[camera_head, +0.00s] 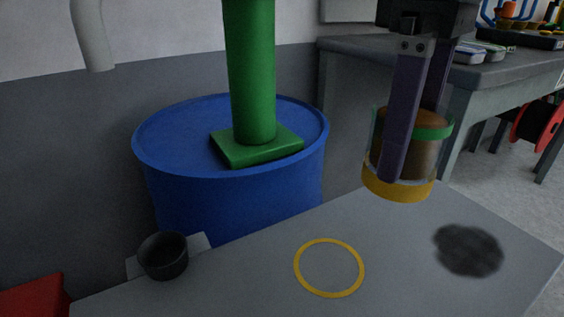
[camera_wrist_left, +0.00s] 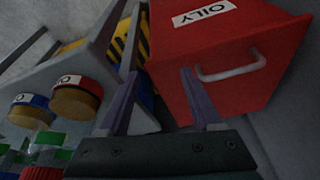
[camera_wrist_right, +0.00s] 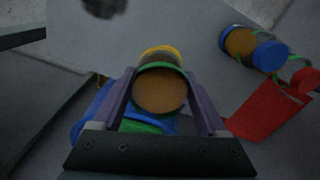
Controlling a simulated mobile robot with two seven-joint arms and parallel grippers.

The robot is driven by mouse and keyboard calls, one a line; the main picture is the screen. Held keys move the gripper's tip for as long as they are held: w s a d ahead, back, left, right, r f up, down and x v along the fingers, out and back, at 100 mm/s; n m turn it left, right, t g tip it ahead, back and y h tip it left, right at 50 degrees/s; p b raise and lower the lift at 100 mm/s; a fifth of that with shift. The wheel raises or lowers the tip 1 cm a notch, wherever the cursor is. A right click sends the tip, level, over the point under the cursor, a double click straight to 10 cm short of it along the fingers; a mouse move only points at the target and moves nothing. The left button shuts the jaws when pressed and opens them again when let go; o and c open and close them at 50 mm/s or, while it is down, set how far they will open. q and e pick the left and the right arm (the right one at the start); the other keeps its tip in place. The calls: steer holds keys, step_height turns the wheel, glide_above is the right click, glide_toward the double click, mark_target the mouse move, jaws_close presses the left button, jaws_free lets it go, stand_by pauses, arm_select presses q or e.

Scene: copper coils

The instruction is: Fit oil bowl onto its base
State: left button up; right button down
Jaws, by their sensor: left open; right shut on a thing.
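The oil bowl (camera_head: 430,155) is a clear cup of brown oil with a green band near its top and a yellow band at its bottom. My right gripper (camera_head: 400,172) is shut on it, one finger on each side, and holds it roughly upright above the table. It also shows in the right wrist view (camera_wrist_right: 160,90), between the fingers. A yellow ring (camera_head: 297,267) lies flat on the grey table, left of and below the bowl in the head view. I cannot tell whether this ring is the base. My left gripper (camera_wrist_left: 158,80) is open and empty, near a red box.
The red box (camera_wrist_left: 220,45) has a handle and an "OILY" label. A small dark cup (camera_head: 163,257) stands at the grey table's (camera_head: 400,285) left edge. A blue drum (camera_head: 170,130) with a green post (camera_head: 250,70) stands behind. A dark patch (camera_head: 468,250) marks the table's right.

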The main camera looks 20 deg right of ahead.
step_height(320, 180, down, 11)
steer(key=b, duration=0.4)
steer(key=shift+b, duration=0.3)
step_height(320, 180, down, 4)
steer(key=shift+f+b, duration=0.1)
steer(key=shift+b, duration=1.1)
jaws_free()
